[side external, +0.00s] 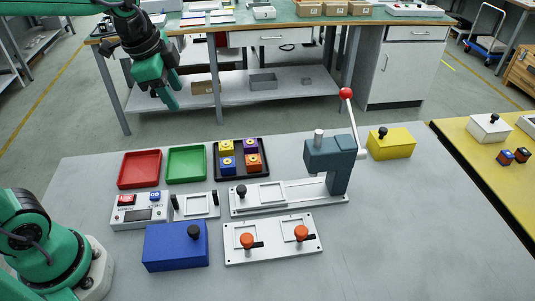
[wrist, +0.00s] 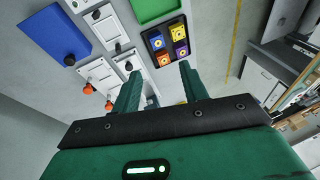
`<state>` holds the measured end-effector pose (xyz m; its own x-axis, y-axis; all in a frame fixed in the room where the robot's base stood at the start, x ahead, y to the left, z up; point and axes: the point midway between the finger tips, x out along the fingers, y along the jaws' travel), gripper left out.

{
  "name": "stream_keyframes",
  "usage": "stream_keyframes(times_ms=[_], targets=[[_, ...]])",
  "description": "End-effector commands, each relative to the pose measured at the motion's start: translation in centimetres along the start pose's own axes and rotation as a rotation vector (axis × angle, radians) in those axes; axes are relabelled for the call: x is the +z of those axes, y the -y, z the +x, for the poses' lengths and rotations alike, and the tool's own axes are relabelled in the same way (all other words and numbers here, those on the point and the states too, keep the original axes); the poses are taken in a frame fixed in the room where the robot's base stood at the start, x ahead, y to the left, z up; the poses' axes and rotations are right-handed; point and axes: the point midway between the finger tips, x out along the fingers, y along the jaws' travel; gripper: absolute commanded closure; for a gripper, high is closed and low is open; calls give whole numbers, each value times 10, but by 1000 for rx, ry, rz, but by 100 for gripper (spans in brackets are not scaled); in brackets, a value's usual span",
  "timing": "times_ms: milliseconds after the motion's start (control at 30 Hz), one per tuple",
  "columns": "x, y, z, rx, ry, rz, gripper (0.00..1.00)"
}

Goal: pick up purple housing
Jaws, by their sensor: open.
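The purple housing (side external: 251,145) sits in the back right pocket of a black tray (side external: 217,178), with a yellow housing (side external: 226,146) to its left, an orange housing (side external: 253,162) in front and a blue housing (side external: 227,164) diagonal to it. In the wrist view the purple housing (wrist: 180,48) shows beyond my fingertips, nearer the right finger. My gripper (side external: 171,92) is open and empty, held high, up and left of the tray in the side view. Its two fingers also show apart in the wrist view (wrist: 160,72).
Red (side external: 140,169) and green (side external: 187,164) bins stand left of the tray. A press with a red-knobbed lever (side external: 330,155) stands to its right. A blue box (side external: 175,246), a button panel (side external: 140,212) and a fixture plate with orange knobs (side external: 272,240) lie in front.

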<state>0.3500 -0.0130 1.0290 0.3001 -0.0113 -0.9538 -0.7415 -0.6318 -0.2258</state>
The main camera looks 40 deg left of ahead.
Motion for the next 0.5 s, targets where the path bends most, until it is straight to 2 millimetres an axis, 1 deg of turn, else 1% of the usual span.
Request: stream_keyframes(times_ms=[33,267,500], targets=[[-7,6,7,14,10,61,56],[-35,31,38,69,37,351,56],[-62,52,79,135,51,654,56]])
